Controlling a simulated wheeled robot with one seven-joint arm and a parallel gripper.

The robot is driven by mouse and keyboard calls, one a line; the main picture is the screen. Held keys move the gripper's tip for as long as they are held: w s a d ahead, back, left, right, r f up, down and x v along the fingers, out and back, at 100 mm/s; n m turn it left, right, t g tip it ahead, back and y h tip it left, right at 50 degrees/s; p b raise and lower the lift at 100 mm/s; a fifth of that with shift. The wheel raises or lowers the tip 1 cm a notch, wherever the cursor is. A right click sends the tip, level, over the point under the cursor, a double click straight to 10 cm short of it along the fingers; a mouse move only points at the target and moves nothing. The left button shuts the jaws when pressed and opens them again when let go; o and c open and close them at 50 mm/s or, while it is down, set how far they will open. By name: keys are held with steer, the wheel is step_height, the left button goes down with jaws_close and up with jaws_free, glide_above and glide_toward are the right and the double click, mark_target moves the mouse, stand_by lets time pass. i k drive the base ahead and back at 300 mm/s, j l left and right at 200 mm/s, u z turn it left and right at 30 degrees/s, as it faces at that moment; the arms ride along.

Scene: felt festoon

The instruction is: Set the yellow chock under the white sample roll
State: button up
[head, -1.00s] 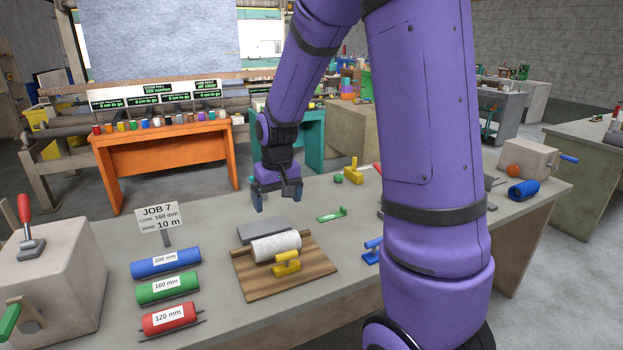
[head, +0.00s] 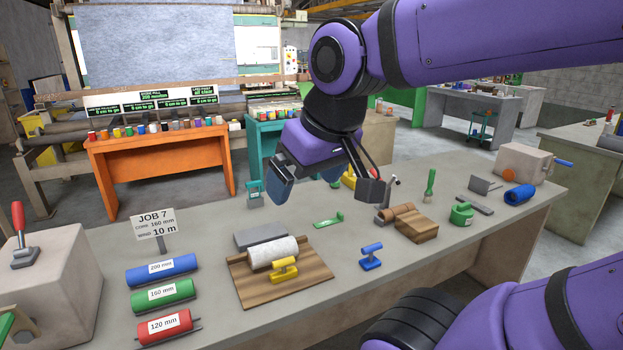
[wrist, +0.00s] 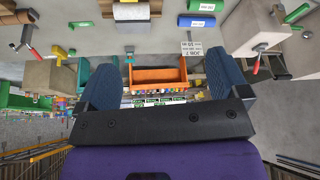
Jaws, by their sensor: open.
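The white sample roll (head: 272,252) lies on a wooden board (head: 305,291) on the bench; it also shows at the top of the wrist view (wrist: 131,12). The yellow chock (head: 284,269) sits at the roll's near side, by its front edge. I cannot tell whether it touches the roll or is wedged under it. My gripper (head: 327,187) is open and empty, up above the bench, beyond and to the right of the roll. In the wrist view its two blue finger pads (wrist: 163,78) stand wide apart with nothing between them.
A grey block (head: 260,235) lies behind the roll. Blue, green and red rolls (head: 162,296) lie to its left by the JOB 7 sign (head: 156,222). A blue chock (head: 371,256), a green chock (head: 328,221) and a wooden block (head: 416,226) are to the right.

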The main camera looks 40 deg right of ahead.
mark_target(284, 275)
steer(key=z, duration=1)
steer(key=k+j+z, duration=0.35)
steer(key=j, duration=0.15)
steer(key=k+j+z, duration=0.35)
steer(key=i+j, duration=0.1)
